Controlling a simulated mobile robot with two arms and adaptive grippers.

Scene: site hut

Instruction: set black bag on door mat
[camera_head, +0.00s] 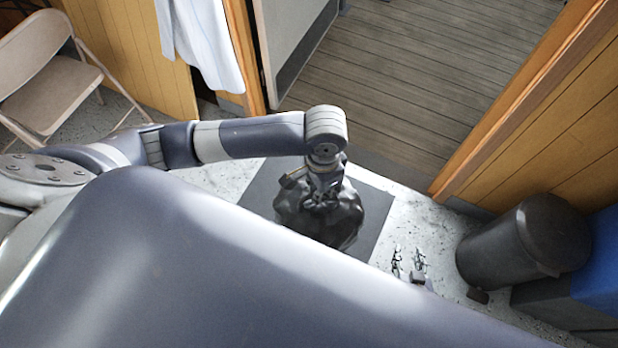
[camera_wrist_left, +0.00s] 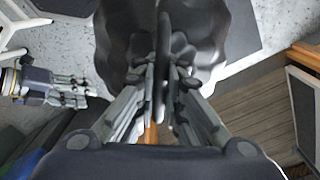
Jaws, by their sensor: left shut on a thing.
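The black bag (camera_head: 345,222) is lumpy and sits over the grey door mat (camera_head: 374,208) in the head view; I cannot tell whether it touches the mat. My left gripper (camera_head: 325,188) points down at the top of the bag. In the left wrist view its fingers (camera_wrist_left: 163,75) are closed on the upright handle of the bag (camera_wrist_left: 115,40), and a dark strip of mat (camera_wrist_left: 246,22) shows behind. My right gripper (camera_head: 409,262) is to the right of the mat, its fingers apart and empty.
A dark cylindrical bin (camera_head: 500,250) stands at the right by the wall, near a blue object (camera_head: 600,255). A folding chair (camera_head: 45,70) is at the far left. A doorway with plank floor (camera_head: 405,75) opens behind the mat. A white cloth (camera_head: 205,40) hangs by the door.

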